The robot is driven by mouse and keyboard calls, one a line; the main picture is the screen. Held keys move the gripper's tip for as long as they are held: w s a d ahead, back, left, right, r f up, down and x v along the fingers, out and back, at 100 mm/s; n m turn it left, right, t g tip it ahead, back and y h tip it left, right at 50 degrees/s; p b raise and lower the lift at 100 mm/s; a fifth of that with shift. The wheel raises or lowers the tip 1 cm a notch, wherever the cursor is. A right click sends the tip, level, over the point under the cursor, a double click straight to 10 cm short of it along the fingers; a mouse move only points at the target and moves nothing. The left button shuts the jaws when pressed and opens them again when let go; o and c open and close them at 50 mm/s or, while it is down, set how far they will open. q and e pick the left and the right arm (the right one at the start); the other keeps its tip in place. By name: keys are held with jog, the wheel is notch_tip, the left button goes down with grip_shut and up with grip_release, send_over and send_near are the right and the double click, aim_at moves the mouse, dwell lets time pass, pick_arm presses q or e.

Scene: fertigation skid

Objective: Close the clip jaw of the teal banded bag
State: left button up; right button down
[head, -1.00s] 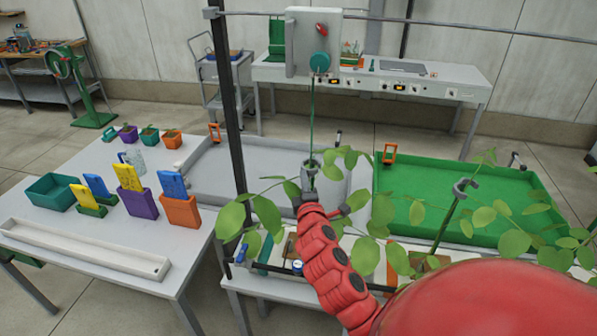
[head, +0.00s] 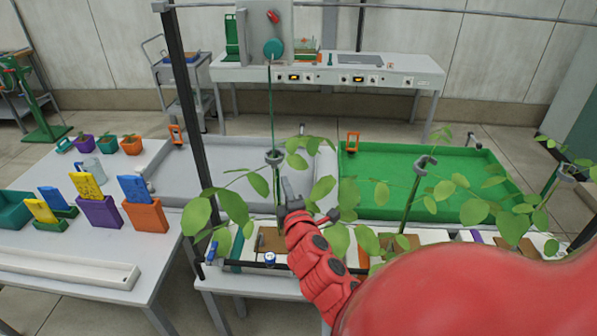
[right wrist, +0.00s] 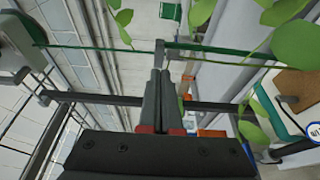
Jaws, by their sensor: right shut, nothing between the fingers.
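I cannot tell from here whether the clip's jaw is open. My right gripper (head: 284,184) is shut and empty, just below and right of that clip. In the right wrist view, its closed fingers (right wrist: 157,75) point at the green string, close to it. A grey piece at their tips may be the clip or fingertips. My left gripper is not in view.
Other grey clips (head: 425,164) hold plants to the right. A dark post (head: 188,110) stands left of the string. A teal spool (head: 273,48) hangs above. A grey tray (head: 180,180) and a green tray (head: 385,180) lie behind the row. Leaves surround my right gripper.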

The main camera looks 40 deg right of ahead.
jog(key=s, duration=0.1)
jog(key=s+p, duration=0.1)
jog(key=s, duration=0.1)
jog(key=shift+s+d, duration=0.3)
jog(key=shift+d, duration=0.1)
jog(key=shift+s+r, duration=0.1)
jog(key=shift+a, duration=0.1)
